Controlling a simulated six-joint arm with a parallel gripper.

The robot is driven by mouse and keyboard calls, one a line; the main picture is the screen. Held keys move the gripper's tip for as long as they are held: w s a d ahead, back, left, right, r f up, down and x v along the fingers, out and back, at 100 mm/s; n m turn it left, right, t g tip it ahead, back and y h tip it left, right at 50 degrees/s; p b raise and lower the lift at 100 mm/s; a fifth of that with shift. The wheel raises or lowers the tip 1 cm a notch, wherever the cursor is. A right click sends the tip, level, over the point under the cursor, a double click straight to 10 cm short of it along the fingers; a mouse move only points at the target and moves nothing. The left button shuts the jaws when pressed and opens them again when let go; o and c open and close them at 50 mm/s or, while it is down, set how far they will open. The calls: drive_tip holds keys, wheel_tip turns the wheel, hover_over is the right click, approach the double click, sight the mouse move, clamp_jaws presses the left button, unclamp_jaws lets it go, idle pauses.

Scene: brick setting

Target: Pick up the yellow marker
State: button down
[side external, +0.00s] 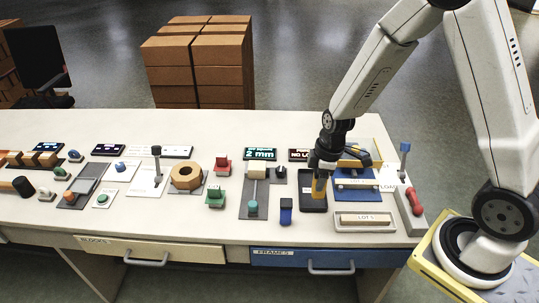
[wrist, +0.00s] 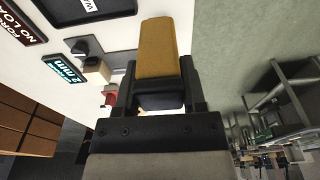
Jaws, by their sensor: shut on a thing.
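The yellow marker (side external: 319,187) is a chunky yellow block with a dark end, held roughly upright in the side view. My gripper (side external: 320,172) points down and is shut on it. In the wrist view the marker (wrist: 160,48) stands out from between the two fingers of my gripper (wrist: 159,88), its dark part between them. In the side view the marker is over or on a dark tray (side external: 313,205); I cannot tell whether it touches it. The gripper hides the marker's upper part.
A wooden block lies in a framed tray (side external: 365,228) in front. A blue block (side external: 286,212) and a slider plate (side external: 254,202) are left. The table's front edge is near.

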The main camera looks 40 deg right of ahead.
drive_tip(key=shift+s+r, duration=0.35)
drive_tip(key=shift+s, duration=0.55)
drive_tip(key=c, duration=1)
unclamp_jaws()
drive_tip(key=shift+c, duration=0.8)
drive_tip(key=w+d, duration=0.1)
drive_tip(key=w, duration=2.7)
drive_tip(key=shift+w+d+f, duration=0.15)
drive_tip(key=shift+w+f, duration=0.15)
drive_tip(key=shift+f, duration=0.15)
